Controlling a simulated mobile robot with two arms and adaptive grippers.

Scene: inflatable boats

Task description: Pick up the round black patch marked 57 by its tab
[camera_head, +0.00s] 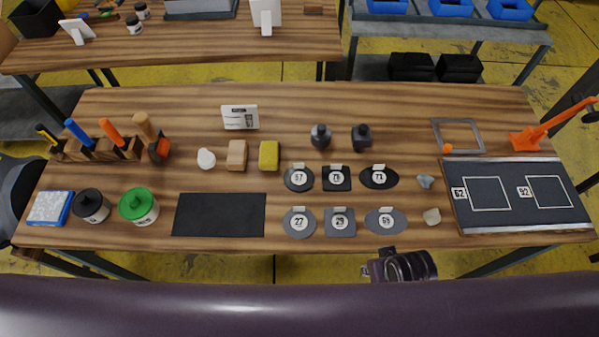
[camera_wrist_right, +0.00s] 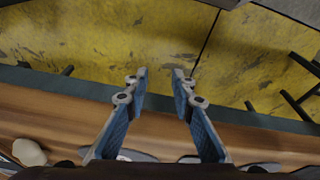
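The round black patch marked 57 (camera_head: 299,180) lies flat on the wooden workbench (camera_head: 330,110), at the left end of the back row of patches. Its small tab points toward the back of the bench. My right gripper (camera_head: 400,266) is at the bench's front edge, in front of the patches and well apart from patch 57. In the right wrist view my right gripper (camera_wrist_right: 160,76) is open, with nothing between its fingers.
Patch 76 (camera_head: 336,179) stands close beside patch 57, with patch 71 (camera_head: 379,178) further right. Patch 27 (camera_head: 299,223) lies in front. A yellow sponge (camera_head: 269,155) and dark bottle (camera_head: 320,137) are nearby. A black mat (camera_head: 219,215) lies left; a framed board (camera_head: 515,196) lies right.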

